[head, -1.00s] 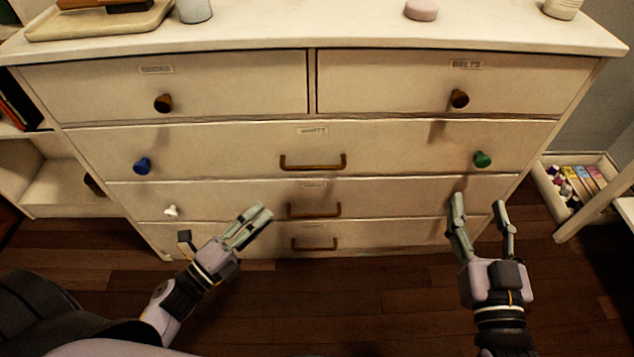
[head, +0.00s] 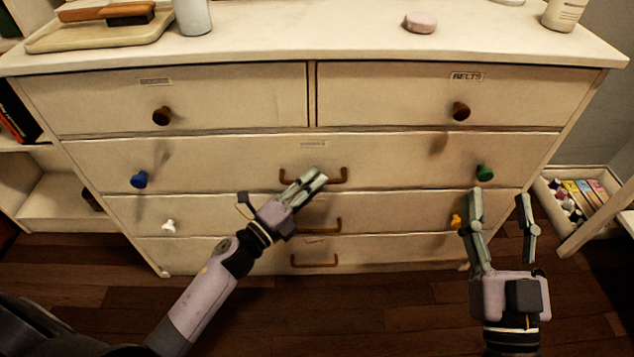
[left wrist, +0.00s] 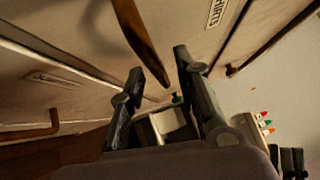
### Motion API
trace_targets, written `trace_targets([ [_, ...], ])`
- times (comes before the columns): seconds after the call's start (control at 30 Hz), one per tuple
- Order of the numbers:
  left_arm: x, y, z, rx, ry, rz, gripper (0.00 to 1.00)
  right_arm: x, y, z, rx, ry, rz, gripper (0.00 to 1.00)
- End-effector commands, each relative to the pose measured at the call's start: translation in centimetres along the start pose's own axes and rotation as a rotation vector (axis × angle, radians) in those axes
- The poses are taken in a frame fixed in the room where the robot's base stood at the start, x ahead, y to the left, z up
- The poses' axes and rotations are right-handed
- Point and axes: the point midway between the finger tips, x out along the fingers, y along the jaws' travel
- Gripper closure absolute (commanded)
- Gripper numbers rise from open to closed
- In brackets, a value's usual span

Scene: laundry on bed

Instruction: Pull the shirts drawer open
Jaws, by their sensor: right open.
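The shirts drawer (head: 230,160) is the wide one below the two top drawers, and it is shut. Its label reads in the left wrist view (left wrist: 217,12). Its brown bar handle (head: 344,176) is partly covered by my left gripper (head: 316,176) in the head view. In the left wrist view the handle (left wrist: 138,40) lies just ahead of the fingertips, near the gap between them. The left fingers stand apart; I cannot tell whether they touch the handle. My right gripper (head: 499,194) is open and empty, in front of the dresser's right side.
A blue knob (head: 139,180) and a green knob (head: 484,173) sit on the shirts drawer. Lower drawers have bar handles (head: 314,262), a white knob (head: 168,226) and a yellow knob (head: 456,221). An open bin (head: 562,213) stands right. The wooden floor ahead is clear.

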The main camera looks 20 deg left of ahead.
Motion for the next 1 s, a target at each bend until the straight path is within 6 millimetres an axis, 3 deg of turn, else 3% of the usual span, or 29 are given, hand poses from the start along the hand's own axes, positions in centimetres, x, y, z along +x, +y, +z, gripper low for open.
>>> trace_targets([
  [0.17, 1.38, 0.0, 0.0, 0.0, 0.0, 0.0, 0.7, 0.01, -0.07, -0.4, 0.001, 0.023, -0.001, 0.49],
  [0.47, 1.56, -0.01, -0.03, -0.001, 0.0, 0.0, 0.7, 0.02, -0.08, -0.53, 0.001, 0.029, -0.001, 0.49],
  [0.9, 1.54, 0.0, -0.03, -0.001, 0.0, 0.0, 0.99, 0.02, -0.08, -0.48, 0.002, 0.027, -0.001, 0.49],
  [1.0, 1.53, 0.01, -0.02, 0.0, 0.0, 0.0, 1.0, 0.02, -0.08, -0.47, 0.002, 0.027, -0.001, 0.49],
])
